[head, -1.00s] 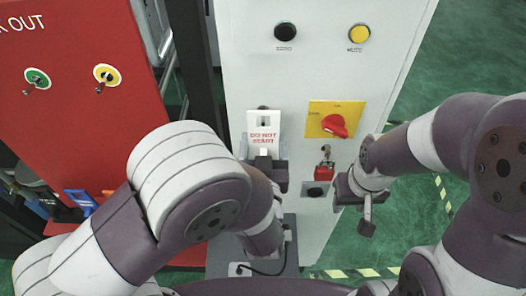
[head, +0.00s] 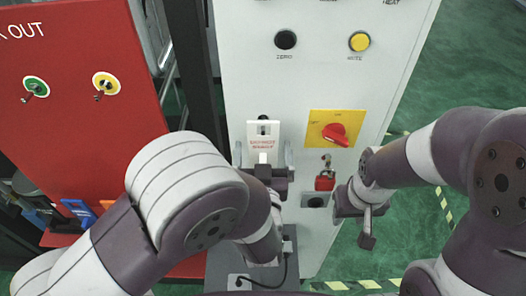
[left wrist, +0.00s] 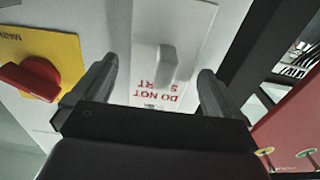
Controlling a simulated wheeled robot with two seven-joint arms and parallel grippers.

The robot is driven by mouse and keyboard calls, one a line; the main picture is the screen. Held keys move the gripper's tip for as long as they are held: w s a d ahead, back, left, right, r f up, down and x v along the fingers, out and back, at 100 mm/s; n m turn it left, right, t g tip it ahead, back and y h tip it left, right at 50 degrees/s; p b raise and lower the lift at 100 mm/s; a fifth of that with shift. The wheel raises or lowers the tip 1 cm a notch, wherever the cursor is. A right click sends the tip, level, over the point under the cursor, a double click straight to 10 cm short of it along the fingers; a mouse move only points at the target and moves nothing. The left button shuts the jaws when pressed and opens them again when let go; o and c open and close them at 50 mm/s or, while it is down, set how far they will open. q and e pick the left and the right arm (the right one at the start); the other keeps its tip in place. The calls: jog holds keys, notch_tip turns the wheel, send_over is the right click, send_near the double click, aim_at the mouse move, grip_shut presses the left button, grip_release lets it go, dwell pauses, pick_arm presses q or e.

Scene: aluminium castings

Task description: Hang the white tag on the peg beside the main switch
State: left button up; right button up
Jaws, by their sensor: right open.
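The white tag (head: 263,133) with red DO NOT START lettering is upright against the grey-white panel, left of the main switch (head: 335,135). The dark peg (head: 263,117) shows at the tag's top edge, above its slot; the exact seating of the slot is hard to see. In the left wrist view the tag (left wrist: 190,35) is upside down, with a raised grip block (left wrist: 168,60). My left gripper (head: 264,157) is open, its fingers apart on either side of the tag and block. My right gripper (head: 352,190) is open and empty, right of the red padlock (head: 325,183).
The red padlock hangs below the switch. Black and yellow buttons (head: 359,42) are higher on the panel. Green floor (head: 470,60) lies to the right of the panel.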

pick_arm(q)
jog(key=shift+s+d, duration=0.1)
jog(key=shift+s, duration=0.05)
jog(key=s+b, duration=0.4)
jog(key=s, duration=0.7)
jog(key=w+f+g+h+b, duration=0.2)
jog(key=w+f+g+b, duration=0.45)
jog(key=f, duration=0.55)
jog(key=s+a+f+g, duration=0.2)
jog(key=a+g, duration=0.1)
jog(key=a, duration=0.3)
jog(key=s+a+f+g+y, duration=0.1)
jog(key=s+a+f+g, duration=0.1)
jog(key=a, duration=0.4)
jog(key=s+a+f+g+y+b, duration=0.1)
jog(key=s+a+f+g, duration=0.1)
jog(key=a+g, duration=0.3)
jog(key=shift+s+a+f, duration=0.2)
jog(key=shift+a+f, duration=0.1)
jog(key=shift+a, duration=0.35)
jog(key=shift+w, duration=0.1)
jog(key=shift+a, duration=0.1)
